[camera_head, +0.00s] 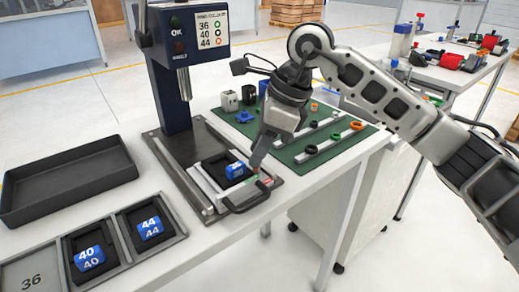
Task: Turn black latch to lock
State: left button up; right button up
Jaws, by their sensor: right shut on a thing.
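The black latch (244,205) is a curved handle at the front right corner of the press fixture (200,184). My right gripper (257,171) comes down from above and is shut at the latch's right end; its fingers hide part of the latch there. A blue part (236,170) with white marking sits in a dark holder in the fixture, just left of my right gripper. A small green and red label (264,183) shows beside the fingertips. I cannot tell the latch's exact lock position. My left gripper is not in view.
The press (171,60) stands behind the fixture. A green mat (300,153) with rings and small parts lies to the right. An empty black tray (70,180) is at left. Blue parts marked 40 (89,258) and 44 (149,228) sit in front trays; the 36 tray (32,281) is empty.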

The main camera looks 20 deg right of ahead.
jog(key=m+t+b, duration=0.1)
jog(key=m, duration=0.2)
jog(key=m+h+b, duration=0.1)
jog(key=m, duration=0.1)
jog(key=shift+s+a+m+t, duration=0.1)
jog(key=shift+m+t, duration=0.2)
jog(key=shift+t, duration=0.1)
jog(key=shift+m+t+h+b, duration=0.3)
jog(key=shift+m+h+b, duration=0.2)
jog(key=shift+m, duration=1.4)
jog(key=shift+m+h+b, duration=0.3)
jog(key=shift+m+h, duration=0.1)
jog(key=o, duration=1)
jog(key=shift+s, duration=0.1)
jog(key=shift+a, duration=0.1)
